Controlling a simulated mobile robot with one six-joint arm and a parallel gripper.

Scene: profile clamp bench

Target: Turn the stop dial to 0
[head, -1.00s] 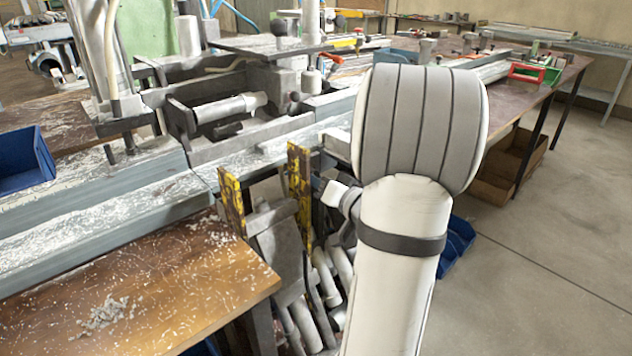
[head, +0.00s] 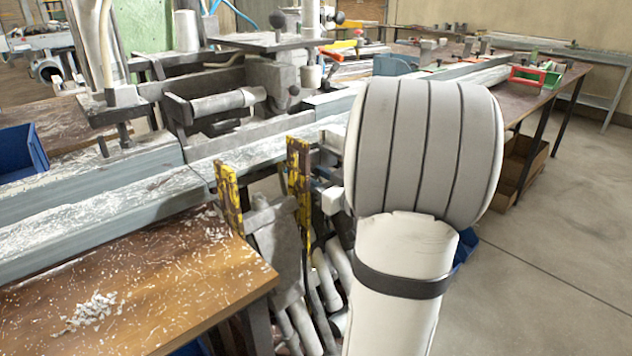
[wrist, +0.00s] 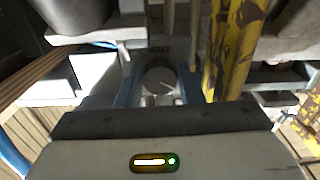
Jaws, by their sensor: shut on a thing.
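The stop dial (wrist: 158,75) shows in the wrist view as a round grey knob with a pale pointer mark, below small dark lettering on its plate. The pointer slants toward the lower right of that view; the scale figures are too small to read. My gripper (wrist: 160,88) has its blue-edged fingers on either side of the knob and is shut on it. In the head view the dial is hidden behind my arm, which reaches toward the bench front.
Yellow, worn uprights (head: 299,190) stand close beside the dial; one also shows in the wrist view (wrist: 232,45). A wooden bench top (head: 150,290) with shavings lies at left. Pipes and bars (head: 325,285) fill the space below. Open floor (head: 560,240) lies at right.

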